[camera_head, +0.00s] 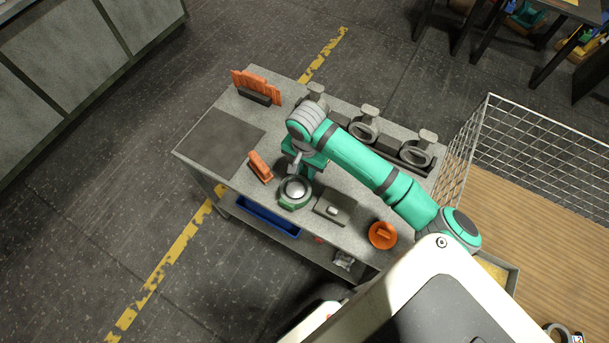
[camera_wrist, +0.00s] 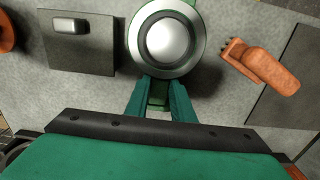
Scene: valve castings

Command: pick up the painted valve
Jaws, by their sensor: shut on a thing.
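The painted valve (camera_head: 294,193) is green with a pale ring and a silver domed centre. It is at the front edge of the grey bench (camera_head: 222,98). In the wrist view the valve (camera_wrist: 163,42) is at the top middle, with its green neck (camera_wrist: 158,93) pointing towards me. My gripper (camera_wrist: 158,104) is shut on that neck, one finger on each side. In the head view my gripper (camera_head: 301,172) reaches down behind the valve, partly hidden by my arm. I cannot tell whether the valve touches the bench top.
An orange brush (camera_head: 260,167) lies left of the valve, near a dark mat (camera_head: 221,142). A grey block (camera_head: 335,208) and an orange round part (camera_head: 382,235) are to the right. Grey unpainted valves (camera_head: 364,129) stand along the back. A wire cage (camera_head: 540,140) is at right.

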